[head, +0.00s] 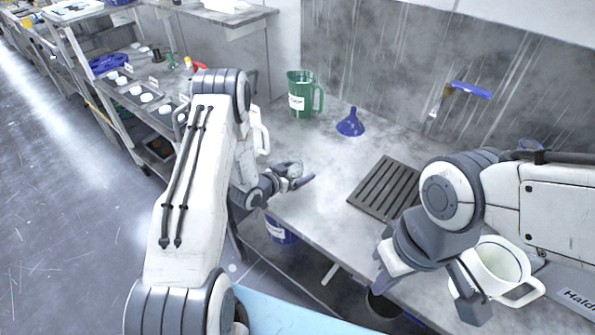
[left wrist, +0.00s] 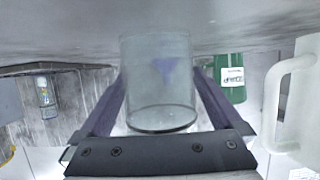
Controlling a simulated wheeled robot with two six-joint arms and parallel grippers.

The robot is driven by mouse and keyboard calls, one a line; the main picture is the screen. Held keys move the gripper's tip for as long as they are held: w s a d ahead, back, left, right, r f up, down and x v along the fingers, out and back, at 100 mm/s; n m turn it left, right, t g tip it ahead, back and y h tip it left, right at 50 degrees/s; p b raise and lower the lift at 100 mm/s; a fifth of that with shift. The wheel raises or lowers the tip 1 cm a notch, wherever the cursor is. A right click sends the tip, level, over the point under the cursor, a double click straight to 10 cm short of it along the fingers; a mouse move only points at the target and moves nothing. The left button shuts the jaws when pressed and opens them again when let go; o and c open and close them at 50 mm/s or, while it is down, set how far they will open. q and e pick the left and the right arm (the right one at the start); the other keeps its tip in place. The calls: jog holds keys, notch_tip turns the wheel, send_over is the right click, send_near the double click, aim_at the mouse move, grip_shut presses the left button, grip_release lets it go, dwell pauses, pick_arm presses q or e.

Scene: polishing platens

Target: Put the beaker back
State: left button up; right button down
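The clear glass beaker (head: 291,167) is at the left part of the grey bench, at my left gripper (head: 291,183). In the left wrist view the beaker (left wrist: 158,85) stands between the two dark fingers (left wrist: 160,100), which meet its sides near their tips. The beaker looks empty; whether its base touches the bench is unclear. A blue funnel shows through its glass. My right gripper (head: 428,287) is at the bench's front edge, fingers spread and nothing between them. A white jug (head: 497,262) is close beside its right finger.
A dark slatted mat (head: 387,188) lies mid-bench with clear surface around it. A green jug (head: 301,97) and the blue funnel (head: 350,124) stand behind the beaker. A blue-handled tool (head: 470,90) is at the back wall. A dark bin (head: 383,306) is below the front edge.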

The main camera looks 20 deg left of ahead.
pick_arm(q)
jog(key=shift+r, duration=0.1)
jog(key=shift+s+r, duration=0.1)
jog(key=b+v, duration=0.3)
jog(key=v, duration=0.7)
jog(key=shift+s+a, duration=0.15)
jog(key=shift+s, duration=0.1)
jog(key=shift+s+a+r, duration=0.1)
jog(key=shift+s+r, duration=0.25)
jog(key=shift+s, duration=0.15)
